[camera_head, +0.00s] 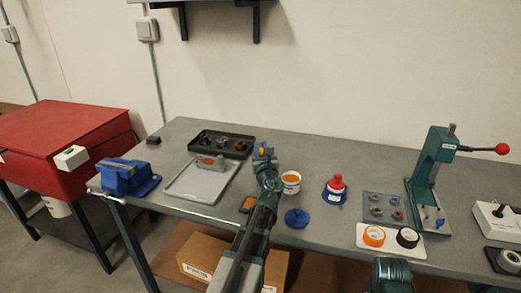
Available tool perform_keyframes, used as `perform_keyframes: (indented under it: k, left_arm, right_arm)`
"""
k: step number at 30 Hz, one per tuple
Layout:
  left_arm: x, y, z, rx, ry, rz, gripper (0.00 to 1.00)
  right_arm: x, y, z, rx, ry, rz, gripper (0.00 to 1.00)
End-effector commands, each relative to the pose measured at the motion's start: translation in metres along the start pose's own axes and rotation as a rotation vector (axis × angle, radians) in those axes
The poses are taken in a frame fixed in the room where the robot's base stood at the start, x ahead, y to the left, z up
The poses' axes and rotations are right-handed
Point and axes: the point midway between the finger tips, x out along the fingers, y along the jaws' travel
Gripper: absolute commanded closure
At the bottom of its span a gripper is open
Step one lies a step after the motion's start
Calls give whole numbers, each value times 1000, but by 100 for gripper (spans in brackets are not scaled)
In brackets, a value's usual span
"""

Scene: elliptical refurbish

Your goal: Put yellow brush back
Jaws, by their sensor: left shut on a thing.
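My left arm reaches up over the table from the bottom middle. My left gripper (264,154) is shut on a small yellow-orange thing, apparently the yellow brush (263,152), held above the table near the right end of the black tray. Most of the brush is hidden by the fingers, so its bristles and tilt cannot be told. A white tub (291,184) with orange contents stands on the table just right of my left gripper.
A grey tray (190,190) with a part on it and a black parts tray (240,155) lie left. A blue vise (125,177) sits at the left end. A blue lid (297,217), red-and-blue bottle (335,190) and green press (428,170) stand right.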

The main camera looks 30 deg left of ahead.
Motion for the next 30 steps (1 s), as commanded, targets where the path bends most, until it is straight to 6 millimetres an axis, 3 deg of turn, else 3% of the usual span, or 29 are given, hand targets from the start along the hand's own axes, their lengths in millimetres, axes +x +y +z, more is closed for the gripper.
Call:
perform_keyframes:
  k: [2, 3, 8, 21, 30]
  left_arm:
    - [0, 0, -4, 0, 0, 0, 100]
    - [0, 0, -3, 0, 0, 0, 73]
    - [0, 0, -3, 0, 0, 0, 46]
    - [0, 0, 3, 0, 0, 0, 46]
    - [-36, 6, -1, 0, 0, -1, 46]
  right_arm:
    - [4, 0, 0, 0, 0, 0, 50]
    - [3, 0, 0, 0, 0, 0, 50]
    - [3, 0, 0, 0, 0, 0, 50]
    - [-3, 0, 0, 0, 0, 0, 50]
    - [4, 0, 0, 0, 0, 0, 50]
